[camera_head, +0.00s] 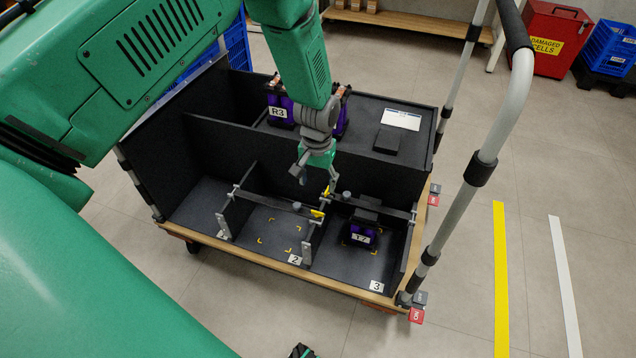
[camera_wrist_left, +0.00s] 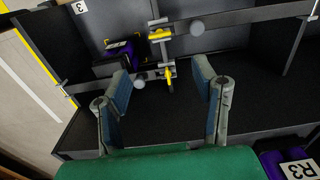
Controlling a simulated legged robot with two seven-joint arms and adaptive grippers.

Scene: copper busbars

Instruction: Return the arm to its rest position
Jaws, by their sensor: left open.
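My left arm reaches in from the upper left in the head view, with its wrist pointing down over the black cart (camera_head: 250,135). My left gripper (camera_head: 317,178) is open and empty, above the cart's front bays near a bar with yellow clamps (camera_head: 318,213). In the left wrist view the two fingers of the gripper (camera_wrist_left: 162,92) stand wide apart with nothing held between them. A purple-and-black module (camera_head: 362,236) sits in bay 3, below and to the right of the gripper; it also shows in the left wrist view (camera_wrist_left: 120,50). My right gripper is not visible.
A purple module labelled R3 (camera_head: 280,112) stands in the rear compartment, partly hidden by my arm. Bay 2 (camera_head: 268,240) looks empty. A grey handrail (camera_head: 470,190) rises at the cart's right. A red box (camera_head: 548,40) and blue crates (camera_head: 610,45) stand behind.

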